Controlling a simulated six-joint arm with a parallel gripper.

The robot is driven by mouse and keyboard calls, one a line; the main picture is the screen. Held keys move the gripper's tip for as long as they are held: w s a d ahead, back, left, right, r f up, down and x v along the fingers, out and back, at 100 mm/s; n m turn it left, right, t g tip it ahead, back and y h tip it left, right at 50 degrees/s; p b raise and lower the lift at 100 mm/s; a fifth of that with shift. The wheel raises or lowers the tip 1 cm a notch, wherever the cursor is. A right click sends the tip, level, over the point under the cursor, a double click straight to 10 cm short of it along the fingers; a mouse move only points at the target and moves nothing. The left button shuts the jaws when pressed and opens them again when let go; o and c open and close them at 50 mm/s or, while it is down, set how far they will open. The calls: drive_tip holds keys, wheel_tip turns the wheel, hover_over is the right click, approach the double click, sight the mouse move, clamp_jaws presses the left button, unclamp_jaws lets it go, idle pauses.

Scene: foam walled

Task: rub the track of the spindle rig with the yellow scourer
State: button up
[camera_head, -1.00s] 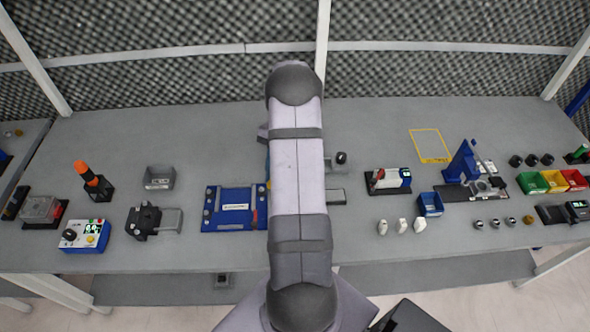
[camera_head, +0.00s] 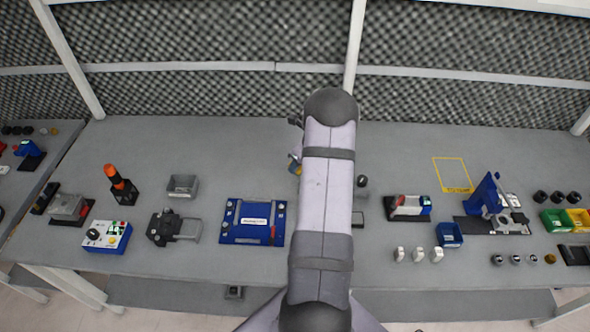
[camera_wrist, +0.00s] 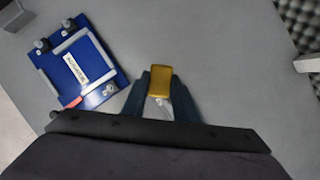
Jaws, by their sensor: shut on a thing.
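The yellow scourer (camera_wrist: 160,83) is held between the two blue-grey fingers of my gripper (camera_wrist: 161,88) in the wrist view. It is above bare grey bench, to the right of a blue plate fixture (camera_wrist: 78,68) and apart from it. The fixture has pale bars, dark knobs, a white label and a red lever. In the head view the blue fixture (camera_head: 252,222) lies left of my arm, which mostly hides my gripper. A blue upright stand (camera_head: 484,192) on a dark base is at the right. I cannot tell which of the two is the spindle rig.
A grey bin (camera_head: 183,186), a dark clamp-like device (camera_head: 162,227) and a blue-white control box (camera_head: 108,237) stand left of the blue fixture. A red-white-blue device (camera_head: 410,207) and a blue bin (camera_head: 449,235) are right of my arm. The back centre-left bench is clear.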

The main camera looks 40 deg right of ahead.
drive_tip(key=shift+w+d+m, duration=0.1)
drive_tip(key=shift+d+m, duration=0.15)
drive_tip(key=shift+m, duration=0.05)
drive_tip(key=shift+f, duration=0.1)
